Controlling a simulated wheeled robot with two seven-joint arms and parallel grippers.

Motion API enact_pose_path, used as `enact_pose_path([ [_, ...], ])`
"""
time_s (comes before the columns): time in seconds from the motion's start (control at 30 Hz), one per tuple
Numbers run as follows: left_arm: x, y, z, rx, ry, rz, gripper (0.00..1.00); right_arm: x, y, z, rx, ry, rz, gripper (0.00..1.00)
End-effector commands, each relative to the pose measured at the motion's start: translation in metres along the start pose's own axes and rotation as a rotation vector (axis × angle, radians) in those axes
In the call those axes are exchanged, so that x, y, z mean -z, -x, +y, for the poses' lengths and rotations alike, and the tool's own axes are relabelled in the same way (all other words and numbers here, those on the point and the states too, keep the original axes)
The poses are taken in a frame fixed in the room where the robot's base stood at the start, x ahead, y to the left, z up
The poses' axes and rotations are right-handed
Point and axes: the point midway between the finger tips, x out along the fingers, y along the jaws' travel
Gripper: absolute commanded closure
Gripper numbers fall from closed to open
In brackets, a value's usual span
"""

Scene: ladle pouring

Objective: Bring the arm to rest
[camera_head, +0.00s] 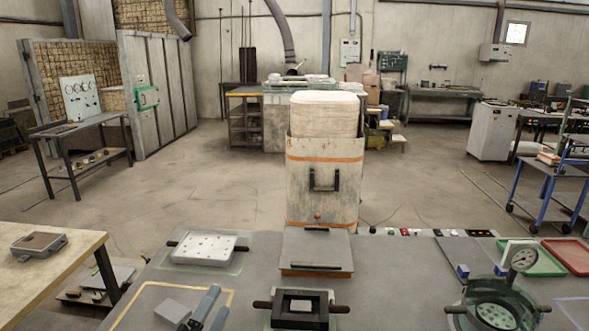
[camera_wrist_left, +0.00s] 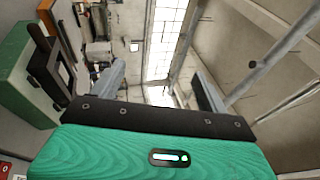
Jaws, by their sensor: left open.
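My left gripper (camera_head: 210,307) shows at the bottom edge of the head view, over the near left part of the grey workbench (camera_head: 250,262). Its two blue-grey fingers stand apart. The left wrist view shows the same gripper (camera_wrist_left: 165,82) open, with nothing between its fingers. Beyond the fingers that view shows the hall's wall and windows. To the right of the gripper in the head view, a dark square frame (camera_head: 274,320) with side handles stands apart from it. My right gripper is in neither view. I see no ladle.
A white plate with handles (camera_head: 204,249) lies on the bench beyond the gripper. A small grey block (camera_head: 172,311) lies left of it. A green round vessel (camera_head: 495,311) with a gauge stands at right. A tall bin (camera_head: 323,186) stands behind the bench.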

Motion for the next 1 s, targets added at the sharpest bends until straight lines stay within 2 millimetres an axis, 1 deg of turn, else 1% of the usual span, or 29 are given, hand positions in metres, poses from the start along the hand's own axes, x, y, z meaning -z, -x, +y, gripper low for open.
enact_pose_path([
  [0.03,-0.011,0.013,0.013,-0.066,0.115,-0.087,0.23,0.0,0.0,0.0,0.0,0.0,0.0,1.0],
  [0.1,-0.026,0.032,0.032,-0.161,0.27,-0.211,0.23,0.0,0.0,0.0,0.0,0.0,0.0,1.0],
  [0.17,-0.036,0.051,0.05,-0.245,0.4,-0.316,0.23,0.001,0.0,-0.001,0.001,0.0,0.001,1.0],
  [0.2,-0.041,0.066,0.063,-0.302,0.485,-0.387,0.23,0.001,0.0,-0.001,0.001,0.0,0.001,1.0],
  [0.27,-0.045,0.091,0.082,-0.39,0.607,-0.493,0.23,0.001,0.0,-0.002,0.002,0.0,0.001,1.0],
  [0.3,-0.046,0.109,0.094,-0.45,0.685,-0.564,0.23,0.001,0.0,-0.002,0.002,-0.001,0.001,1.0],
  [0.33,-0.045,0.123,0.102,-0.495,0.744,-0.617,0.23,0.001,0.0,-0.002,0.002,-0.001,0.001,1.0],
  [0.37,-0.044,0.138,0.111,-0.541,0.8,-0.671,0.23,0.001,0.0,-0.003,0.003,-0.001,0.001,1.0],
  [0.4,-0.041,0.158,0.12,-0.601,0.87,-0.741,0.23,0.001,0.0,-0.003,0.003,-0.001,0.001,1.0],
  [0.47,-0.034,0.186,0.132,-0.688,0.965,-0.84,0.23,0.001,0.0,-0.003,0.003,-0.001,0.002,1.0],
  [0.5,-0.029,0.204,0.138,-0.741,1.018,-0.899,0.23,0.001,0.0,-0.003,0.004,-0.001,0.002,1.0],
  [0.6,-0.015,0.243,0.147,-0.859,1.125,-1.027,0.23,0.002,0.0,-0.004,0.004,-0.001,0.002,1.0],
  [0.7,-0.001,0.276,0.151,-0.959,1.207,-1.135,0.23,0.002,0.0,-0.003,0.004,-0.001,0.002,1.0],
  [0.83,0.018,0.314,0.15,-1.08,1.287,-1.257,0.23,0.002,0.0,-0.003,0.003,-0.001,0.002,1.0],
  [0.93,0.032,0.341,0.145,-1.169,1.337,-1.346,0.23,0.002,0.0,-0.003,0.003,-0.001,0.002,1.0],
  [1.0,0.031,0.337,0.169,-1.166,1.327,-1.34,0.23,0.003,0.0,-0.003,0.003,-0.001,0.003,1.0],
])
